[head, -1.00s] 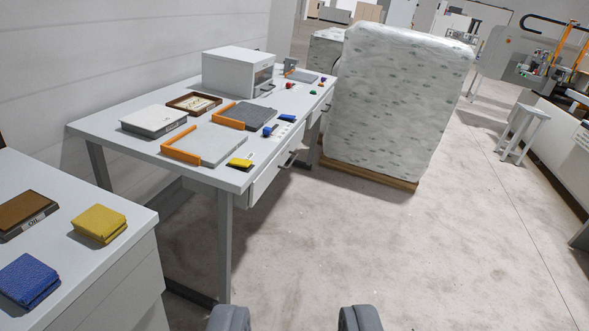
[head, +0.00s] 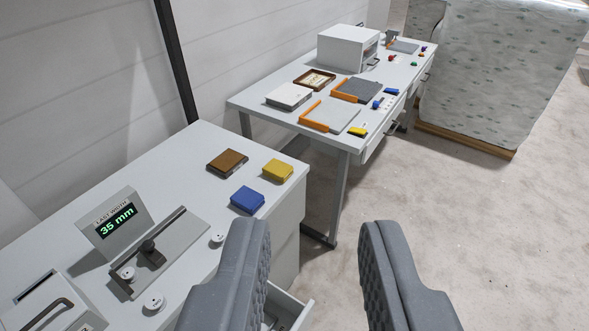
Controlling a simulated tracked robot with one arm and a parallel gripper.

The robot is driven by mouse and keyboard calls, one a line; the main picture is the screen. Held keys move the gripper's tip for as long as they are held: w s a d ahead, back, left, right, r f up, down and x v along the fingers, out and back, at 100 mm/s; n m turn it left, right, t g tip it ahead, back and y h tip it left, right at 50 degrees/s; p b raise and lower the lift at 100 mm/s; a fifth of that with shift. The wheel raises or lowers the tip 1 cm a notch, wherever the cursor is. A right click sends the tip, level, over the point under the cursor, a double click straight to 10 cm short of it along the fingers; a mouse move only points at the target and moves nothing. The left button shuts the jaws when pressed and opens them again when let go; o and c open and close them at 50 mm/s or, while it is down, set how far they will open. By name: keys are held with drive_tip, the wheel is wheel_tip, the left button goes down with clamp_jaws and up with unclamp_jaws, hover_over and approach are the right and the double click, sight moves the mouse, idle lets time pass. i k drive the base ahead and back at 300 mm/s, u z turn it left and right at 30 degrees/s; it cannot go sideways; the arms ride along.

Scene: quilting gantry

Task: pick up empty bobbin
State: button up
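My gripper (head: 312,232) is open and empty, its two grey padded fingers apart at the lower middle of the view. Small round white pieces that may be bobbins are on the near grey bench: one (head: 217,237) just left of my left finger, one (head: 153,302) near the front edge, and one (head: 127,273) at the slotted metal plate. They are too small to tell whether any is an empty bobbin. An open drawer (head: 300,312) shows below the bench, partly hidden by my left finger; its contents are unclear.
The near bench (head: 185,165) holds a display (head: 114,222) reading 35 mm, a metal plate (head: 175,245), a blue pad (head: 247,200), a yellow pad (head: 277,170) and a brown block (head: 227,161). A second table (head: 250,103) stands behind. Floor at right (head: 480,230) is clear.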

sight(129, 275)
drive_tip(key=z, duration=0.7)
drive_tip(key=k, duration=0.85)
drive_tip(key=u, duration=0.65)
